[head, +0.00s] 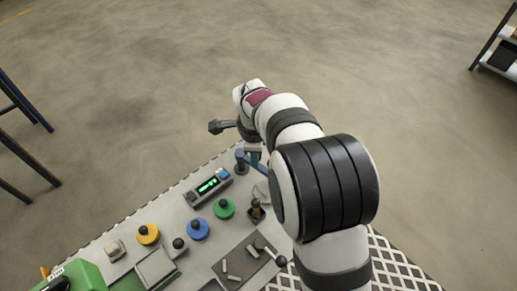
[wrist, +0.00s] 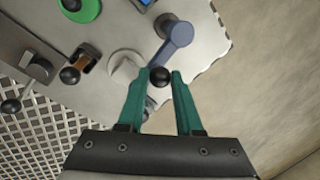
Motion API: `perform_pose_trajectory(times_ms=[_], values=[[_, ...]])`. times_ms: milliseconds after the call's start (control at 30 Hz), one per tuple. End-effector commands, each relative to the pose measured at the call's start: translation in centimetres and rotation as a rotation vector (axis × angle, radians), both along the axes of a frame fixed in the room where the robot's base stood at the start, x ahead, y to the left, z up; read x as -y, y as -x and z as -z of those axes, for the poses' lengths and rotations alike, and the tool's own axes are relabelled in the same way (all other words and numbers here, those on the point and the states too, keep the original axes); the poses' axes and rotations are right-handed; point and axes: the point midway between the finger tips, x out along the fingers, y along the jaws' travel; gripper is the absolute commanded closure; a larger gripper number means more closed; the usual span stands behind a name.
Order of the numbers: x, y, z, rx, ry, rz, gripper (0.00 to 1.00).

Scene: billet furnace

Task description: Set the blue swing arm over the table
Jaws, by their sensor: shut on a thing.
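The blue swing arm (wrist: 178,35) has a round pivot near the table's edge and a short bar with a black ball knob (wrist: 160,76) by its end. My gripper (wrist: 160,78) has teal fingers, which stand on either side of the knob, shut on it. In the head view the blue pivot post (head: 241,160) stands at the table's far corner, and my arm hides most of the bar. The table (head: 180,211) is pale grey. The knob appears close to the table's edge in the wrist view; its height above the top is unclear.
A pale round disc (wrist: 124,64) lies left of the knob. A green display box (head: 208,186), yellow (head: 148,234), blue (head: 198,229) and green (head: 224,208) dials, and an orange-brown lever (head: 257,210) stand on the table. Beyond its far edge is open floor.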

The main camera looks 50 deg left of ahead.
Motion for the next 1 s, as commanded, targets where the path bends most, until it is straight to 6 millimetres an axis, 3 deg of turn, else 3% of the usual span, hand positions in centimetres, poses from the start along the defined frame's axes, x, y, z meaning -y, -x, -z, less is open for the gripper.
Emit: perform_pose_trajectory(times_ms=[400,900,933,1000], values=[[0.04,0.91,-0.04,0.002,0.000,0.160,1.00],[0.05,1.08,-0.01,-0.001,0.002,0.180,1.00],[0.06,1.09,0.00,-0.001,0.002,0.180,0.64],[0.06,1.09,0.00,-0.001,0.002,0.180,0.51]])
